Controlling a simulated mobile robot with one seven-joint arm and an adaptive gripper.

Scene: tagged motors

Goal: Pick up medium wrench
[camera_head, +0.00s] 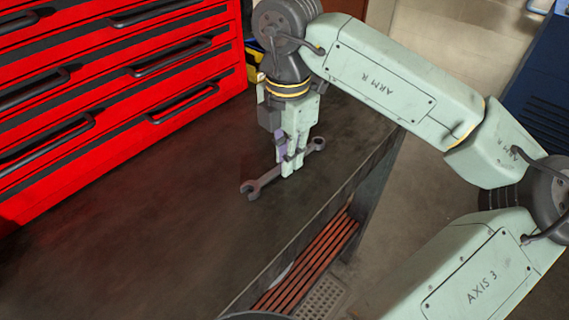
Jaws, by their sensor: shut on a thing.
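A grey metal wrench (266,180) is on or just above the dark workbench, lying diagonally. Its open-jaw end points to the lower left and its other end to the upper right. My gripper (290,169) points down over the wrench's middle and is shut on it. The fingers hide the middle of the handle. I cannot tell whether the wrench touches the bench surface. No other wrench shows for comparing its size.
A red tool chest (110,90) with black drawer handles stands at the left and back of the workbench (150,230). The bench's front edge runs diagonally at the right. A slatted lower shelf (310,262) shows below it. The bench's left front is clear.

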